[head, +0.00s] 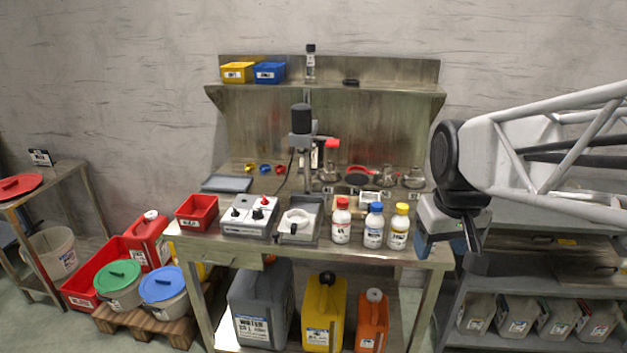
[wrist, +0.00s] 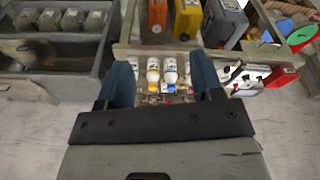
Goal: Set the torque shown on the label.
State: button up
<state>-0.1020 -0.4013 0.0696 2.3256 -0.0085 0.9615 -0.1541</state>
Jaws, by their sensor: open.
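A white control box (head: 250,215) with black and red knobs sits on the front of the workbench. To its right is a grey unit (head: 299,220) with a white round part and a dark handle. Behind them stands a column with a dark cylindrical head (head: 301,119). Three white bottles with red (head: 342,220), blue (head: 373,226) and yellow (head: 399,227) caps carry labels too small to read. My gripper (head: 447,243) is open and empty, right of the bottles by the bench's right edge. In the wrist view its blue fingers (wrist: 163,80) frame bottles beyond them.
A red bin (head: 197,212) stands left of the control box. Metal parts (head: 386,175) sit behind the bottles. Yellow and blue bins (head: 269,72) are on the upper shelf. Jugs (head: 324,314) stand below the bench. A grey rack (head: 530,296) is at right.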

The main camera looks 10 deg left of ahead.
jog(key=w+a+n, duration=0.3)
jog(key=w+a, duration=0.5)
jog(key=w, duration=0.5)
jog(key=n+g, duration=0.2)
jog(key=n, duration=0.8)
send_over(257, 210)
jog(key=f, duration=1.7)
jog(key=shift+s+d, duration=0.1)
jog(key=shift+d, duration=0.25)
jog(key=shift+a+f, duration=0.15)
jog(key=shift+a, duration=0.15)
jog(key=shift+f, duration=0.1)
jog(key=shift+f, duration=3.8)
jog(key=c, duration=0.9)
